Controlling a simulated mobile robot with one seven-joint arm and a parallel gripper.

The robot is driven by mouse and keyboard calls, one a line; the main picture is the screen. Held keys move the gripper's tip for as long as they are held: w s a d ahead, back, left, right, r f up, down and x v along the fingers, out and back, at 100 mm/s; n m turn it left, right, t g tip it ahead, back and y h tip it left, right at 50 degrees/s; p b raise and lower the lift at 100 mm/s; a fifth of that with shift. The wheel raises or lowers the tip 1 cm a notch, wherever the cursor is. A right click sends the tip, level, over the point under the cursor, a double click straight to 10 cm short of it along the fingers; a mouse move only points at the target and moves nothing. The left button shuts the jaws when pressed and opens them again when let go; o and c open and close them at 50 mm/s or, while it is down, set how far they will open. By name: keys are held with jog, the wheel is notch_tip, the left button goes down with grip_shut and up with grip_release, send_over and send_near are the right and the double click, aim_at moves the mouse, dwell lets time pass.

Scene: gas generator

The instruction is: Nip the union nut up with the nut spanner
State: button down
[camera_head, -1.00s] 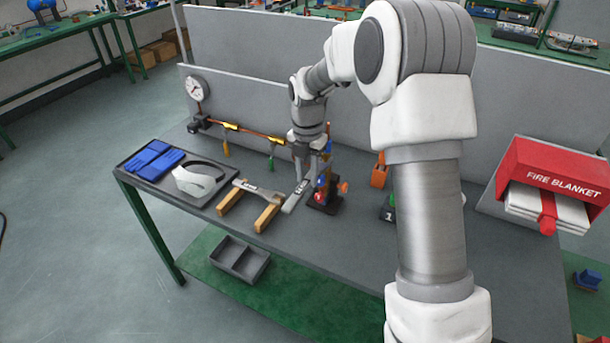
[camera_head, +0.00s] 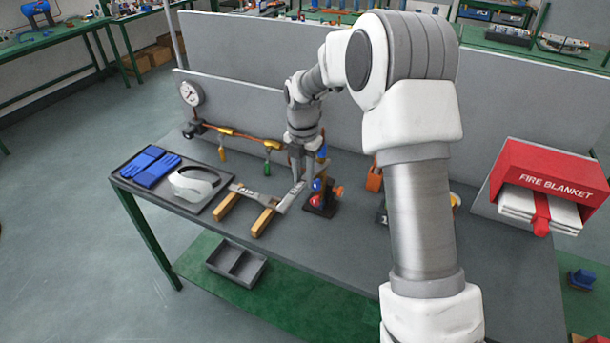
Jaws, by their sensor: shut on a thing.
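My gripper (camera_head: 301,172) points down over the middle of the bench. Its fingers are close together on the upper end of a grey flat spanner (camera_head: 291,197), which lies slanted beside the wooden-handled rack. The copper pipe line (camera_head: 245,136) with brass fittings runs along the back to the left of my gripper. The union nut cannot be made out; my gripper and wrist cover the right end of the pipe.
A rack with wooden blocks (camera_head: 264,221) stands left of the spanner. A dark stand with red and blue balls (camera_head: 319,209) is close on the right. A tray (camera_head: 126,171) holds blue gloves (camera_head: 151,165) and a visor (camera_head: 195,183). A pressure gauge (camera_head: 191,93) stands at the back left. Bench front is clear.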

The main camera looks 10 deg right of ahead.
jog(key=shift+w+a+m, duration=0.75)
jog(key=shift+a+m, duration=0.05)
jog(key=shift+m, duration=0.4)
jog(key=shift+n, duration=0.4)
jog(key=s+a, duration=0.1)
jog(key=a, duration=0.1)
jog(key=s+a, duration=0.2)
jog(key=shift+s+a, duration=0.1)
jog(key=shift+s, duration=0.2)
jog(key=shift+s, duration=0.1)
jog(key=shift+n, duration=0.5)
jog(key=s, duration=0.1)
jog(key=s+a+b, duration=0.1)
jog(key=s, duration=0.1)
jog(key=s+b, duration=0.1)
jog(key=s, duration=0.1)
jog(key=shift+s+a, duration=0.25)
jog(key=shift+a, duration=0.15)
jog(key=shift+r, duration=0.1)
